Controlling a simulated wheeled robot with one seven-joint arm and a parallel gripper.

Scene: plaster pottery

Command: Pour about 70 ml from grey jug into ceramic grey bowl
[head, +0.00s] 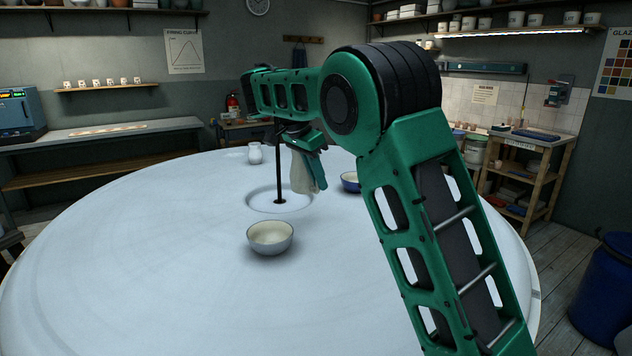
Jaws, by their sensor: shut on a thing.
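The grey jug (299,176) is a pale grey-beige vessel hanging below my forearm, behind the ceramic grey bowl in the head view. My gripper (316,172) is shut on it, and the green fingers hide part of its right side. The jug looks roughly upright and appears raised above the table. Its mouth and contents are hidden by the arm. The ceramic grey bowl (270,241) stands upright on the round white table, nearer the camera and left of the jug. Its inside is pale cream, and I cannot make out any liquid in it.
A thin dark rod (279,165) rises from a round recess (262,203) in the table (130,250), close left of the jug. A blue bowl (350,183) stands right of the jug, partly behind my arm. A small white jug (255,153) stands behind. The table's left side is clear.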

